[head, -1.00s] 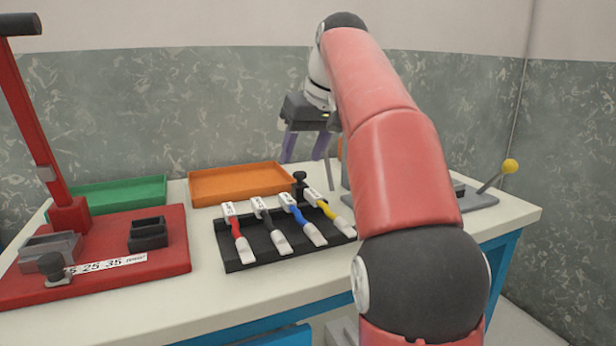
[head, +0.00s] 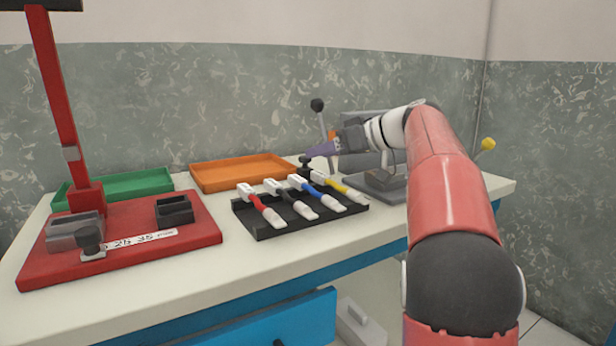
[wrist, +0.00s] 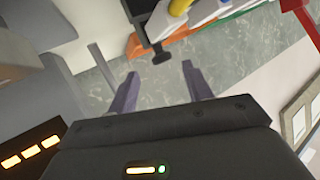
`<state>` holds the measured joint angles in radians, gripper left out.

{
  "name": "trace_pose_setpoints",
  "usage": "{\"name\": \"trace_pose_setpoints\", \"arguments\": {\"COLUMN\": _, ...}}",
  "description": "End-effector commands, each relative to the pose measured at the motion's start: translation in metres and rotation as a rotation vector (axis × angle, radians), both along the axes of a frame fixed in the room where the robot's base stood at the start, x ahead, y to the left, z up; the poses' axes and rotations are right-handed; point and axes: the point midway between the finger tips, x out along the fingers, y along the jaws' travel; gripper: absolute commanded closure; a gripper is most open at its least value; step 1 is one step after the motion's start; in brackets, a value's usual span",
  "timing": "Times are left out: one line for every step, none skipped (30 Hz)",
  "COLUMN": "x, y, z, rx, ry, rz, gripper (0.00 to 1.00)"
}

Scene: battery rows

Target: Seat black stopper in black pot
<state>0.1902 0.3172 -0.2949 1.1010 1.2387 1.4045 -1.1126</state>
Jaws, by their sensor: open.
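The black stopper (head: 305,163), a small dark knobbed piece, stands behind the black rack. It also shows in the wrist view (wrist: 161,54), just beyond the gap between my fingertips. My gripper (head: 308,153) lies nearly level, its purple fingers pointing left close to the stopper. In the wrist view my gripper (wrist: 160,72) is open with nothing between its fingers. A black open-topped rectangular holder (head: 174,210) on the red base looks like the black pot. Whether the fingers touch the stopper cannot be told.
The black rack (head: 265,230) holds several coloured-handled pieces in front of my gripper. An orange tray (head: 240,174) and a green tray (head: 120,187) lie behind. The red base (head: 150,240) carries a post, a grey holder (head: 75,232) and a dark knob (head: 90,240).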

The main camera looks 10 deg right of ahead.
Motion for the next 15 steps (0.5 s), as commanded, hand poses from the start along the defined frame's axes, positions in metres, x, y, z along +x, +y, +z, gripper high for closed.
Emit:
{"name": "trace_pose_setpoints", "arguments": {"x": 0.003, "y": 0.005, "z": -0.003, "rx": -0.001, "ry": 0.002, "rz": 0.002, "gripper": 0.50}}
{"name": "trace_pose_setpoints", "arguments": {"x": 0.004, "y": 0.008, "z": -0.005, "rx": 0.000, "ry": 0.002, "rz": 0.003, "gripper": 0.50}}
{"name": "trace_pose_setpoints", "arguments": {"x": 0.007, "y": 0.012, "z": -0.008, "rx": -0.001, "ry": 0.002, "rz": 0.002, "gripper": 0.50}}
{"name": "trace_pose_setpoints", "arguments": {"x": 0.010, "y": 0.017, "z": -0.010, "rx": 0.000, "ry": 0.002, "rz": 0.003, "gripper": 0.50}}
{"name": "trace_pose_setpoints", "arguments": {"x": 0.012, "y": 0.020, "z": -0.012, "rx": -0.001, "ry": 0.003, "rz": 0.004, "gripper": 0.50}}
{"name": "trace_pose_setpoints", "arguments": {"x": 0.015, "y": 0.025, "z": -0.015, "rx": 0.000, "ry": 0.003, "rz": 0.004, "gripper": 0.50}}
{"name": "trace_pose_setpoints", "arguments": {"x": 0.018, "y": 0.028, "z": -0.017, "rx": 0.000, "ry": 0.003, "rz": 0.003, "gripper": 0.50}}
{"name": "trace_pose_setpoints", "arguments": {"x": 0.020, "y": 0.030, "z": -0.018, "rx": -0.001, "ry": 0.003, "rz": 0.002, "gripper": 0.50}}
{"name": "trace_pose_setpoints", "arguments": {"x": 0.023, "y": 0.034, "z": -0.019, "rx": -0.001, "ry": 0.004, "rz": 0.002, "gripper": 0.50}}
{"name": "trace_pose_setpoints", "arguments": {"x": 0.025, "y": 0.036, "z": -0.021, "rx": -0.001, "ry": 0.004, "rz": 0.002, "gripper": 0.50}}
{"name": "trace_pose_setpoints", "arguments": {"x": 0.026, "y": 0.037, "z": -0.021, "rx": -0.001, "ry": 0.003, "rz": 0.001, "gripper": 0.50}}
{"name": "trace_pose_setpoints", "arguments": {"x": 0.027, "y": 0.038, "z": -0.022, "rx": -0.001, "ry": 0.003, "rz": 0.000, "gripper": 0.50}}
{"name": "trace_pose_setpoints", "arguments": {"x": 0.028, "y": 0.039, "z": -0.022, "rx": -0.001, "ry": 0.003, "rz": 0.000, "gripper": 0.50}}
{"name": "trace_pose_setpoints", "arguments": {"x": 0.028, "y": 0.039, "z": -0.022, "rx": -0.001, "ry": 0.002, "rz": -0.001, "gripper": 0.50}}
{"name": "trace_pose_setpoints", "arguments": {"x": 0.028, "y": 0.039, "z": -0.022, "rx": -0.001, "ry": 0.002, "rz": -0.001, "gripper": 0.50}}
